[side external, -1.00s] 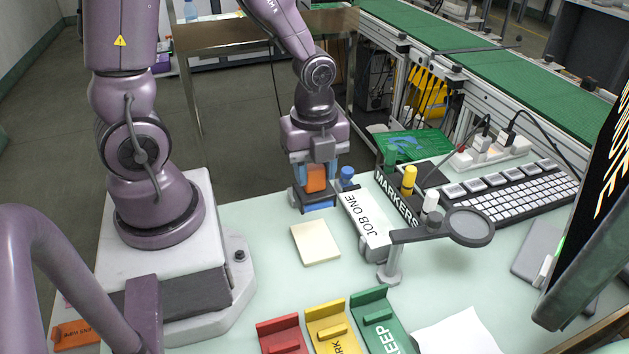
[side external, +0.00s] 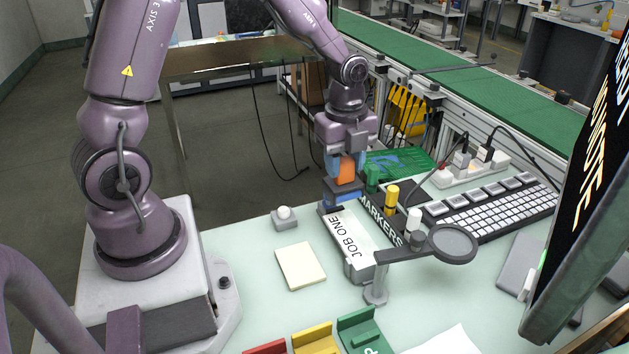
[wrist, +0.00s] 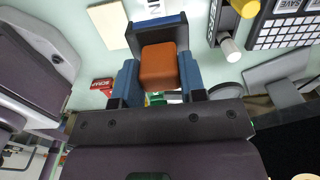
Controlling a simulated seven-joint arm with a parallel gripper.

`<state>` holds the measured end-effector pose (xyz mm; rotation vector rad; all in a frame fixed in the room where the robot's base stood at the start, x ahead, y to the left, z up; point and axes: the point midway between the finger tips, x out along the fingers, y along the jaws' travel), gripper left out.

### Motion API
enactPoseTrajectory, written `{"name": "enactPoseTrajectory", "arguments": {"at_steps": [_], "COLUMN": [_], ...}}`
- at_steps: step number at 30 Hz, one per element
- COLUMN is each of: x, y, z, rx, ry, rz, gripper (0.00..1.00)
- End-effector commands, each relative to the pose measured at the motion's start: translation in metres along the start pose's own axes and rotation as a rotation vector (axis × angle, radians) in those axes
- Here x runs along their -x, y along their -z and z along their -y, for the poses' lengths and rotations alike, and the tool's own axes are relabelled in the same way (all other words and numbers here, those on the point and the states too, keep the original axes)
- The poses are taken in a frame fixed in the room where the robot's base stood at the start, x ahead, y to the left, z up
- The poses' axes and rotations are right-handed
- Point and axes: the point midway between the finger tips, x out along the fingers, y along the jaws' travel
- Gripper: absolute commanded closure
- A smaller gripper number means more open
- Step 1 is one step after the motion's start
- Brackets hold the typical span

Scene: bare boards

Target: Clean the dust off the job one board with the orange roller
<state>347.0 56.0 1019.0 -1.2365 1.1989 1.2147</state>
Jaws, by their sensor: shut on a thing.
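The orange roller (side external: 347,169) has an orange block-shaped middle and a dark blue lower part. It also shows in the wrist view (wrist: 159,66). My gripper (side external: 346,172) is shut on it, its blue fingers on either side of the orange part. The job one board (side external: 343,238) is a pale, long board with black "JOB ONE" lettering, lying on the table. The roller is upright at the far end of the board; I cannot tell whether it touches. The far end of the board is partly hidden by the roller. Dust cannot be made out.
Right beside the board is the markers holder (side external: 380,218) with upright markers. A magnifier (side external: 452,243) on a stand is near the board's near end. A cream notepad (side external: 300,266) and a white-knobbed button (side external: 284,217) are to the left. Coloured trays (side external: 361,330) are in front.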

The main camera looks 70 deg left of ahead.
Motion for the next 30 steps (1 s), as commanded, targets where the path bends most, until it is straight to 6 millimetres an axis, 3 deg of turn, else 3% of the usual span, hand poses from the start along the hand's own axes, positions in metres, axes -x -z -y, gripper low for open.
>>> {"name": "enactPoseTrajectory", "arguments": {"at_steps": [3, 7, 21, 30], "x": [0.008, 0.008, -0.049, -0.066], "y": [-0.006, -0.007, -0.007, -0.007], "z": [0.016, 0.018, 0.016, 0.016], "rx": [-0.01, -0.021, -0.022, -0.022], "ry": [0.005, -0.007, -0.011, -0.009], "rz": [0.007, 0.01, 0.009, 0.01], "gripper": [0.81, 0.81, 0.81, 0.81]}}
